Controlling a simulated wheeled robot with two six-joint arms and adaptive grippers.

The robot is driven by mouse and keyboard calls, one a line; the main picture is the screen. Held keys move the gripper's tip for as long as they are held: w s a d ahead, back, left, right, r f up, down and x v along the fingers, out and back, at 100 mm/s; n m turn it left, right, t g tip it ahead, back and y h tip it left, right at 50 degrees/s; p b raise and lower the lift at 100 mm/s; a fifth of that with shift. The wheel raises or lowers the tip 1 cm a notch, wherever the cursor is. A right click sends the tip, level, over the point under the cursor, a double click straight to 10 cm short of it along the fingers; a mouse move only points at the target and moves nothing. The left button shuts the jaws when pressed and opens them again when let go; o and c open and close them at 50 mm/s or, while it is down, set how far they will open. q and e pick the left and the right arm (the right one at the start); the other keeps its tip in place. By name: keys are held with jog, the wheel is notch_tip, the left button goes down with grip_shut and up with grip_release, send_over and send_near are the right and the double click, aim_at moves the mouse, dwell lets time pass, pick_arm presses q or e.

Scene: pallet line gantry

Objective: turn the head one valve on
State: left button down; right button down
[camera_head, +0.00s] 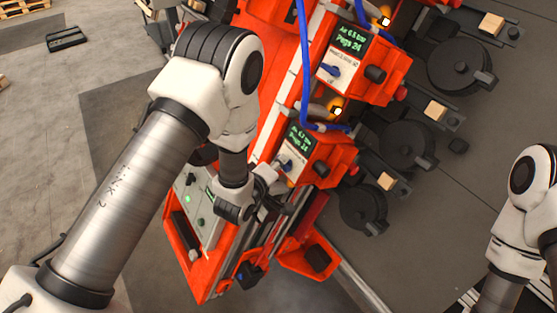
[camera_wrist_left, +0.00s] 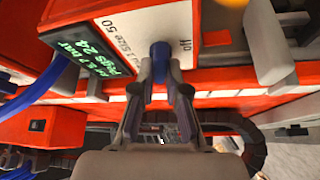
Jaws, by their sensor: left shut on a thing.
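The nearest orange head carries a white plate with a blue valve handle (camera_head: 286,164) beside a green-lit screen (camera_head: 300,139). In the left wrist view the blue handle (camera_wrist_left: 160,58) stands between the fingertips of my left gripper (camera_wrist_left: 160,82), which is shut on it. The plate there reads "off" on the right side; the handle's turn is hard to judge because the fingers cover part of it. In the head view my left gripper (camera_head: 276,180) reaches the plate from below left. My right gripper is outside the views.
A second orange head with a blue handle (camera_head: 331,70) stands farther up the gantry. Blue hoses (camera_head: 304,75) run along the orange frame. Dark round parts and wooden blocks (camera_head: 387,181) lie right of the heads. A control panel (camera_head: 189,205) sits below my left arm.

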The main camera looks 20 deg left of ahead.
pick_arm(q)
jog(key=shift+w+r+n+g+y+p, duration=0.15)
jog(key=shift+n+g+p, duration=0.2)
jog(key=shift+n, duration=0.4)
jog(key=shift+s+n+g+y+p, duration=0.15)
jog(key=shift+n+p, duration=0.3)
jog(key=shift+n, duration=0.3)
jog(key=shift+w, duration=0.1)
jog(key=c, duration=1.2)
grip_release()
jog(key=v, duration=1.1)
jog(key=shift+s+r, duration=0.15)
jog(key=shift+s, duration=0.2)
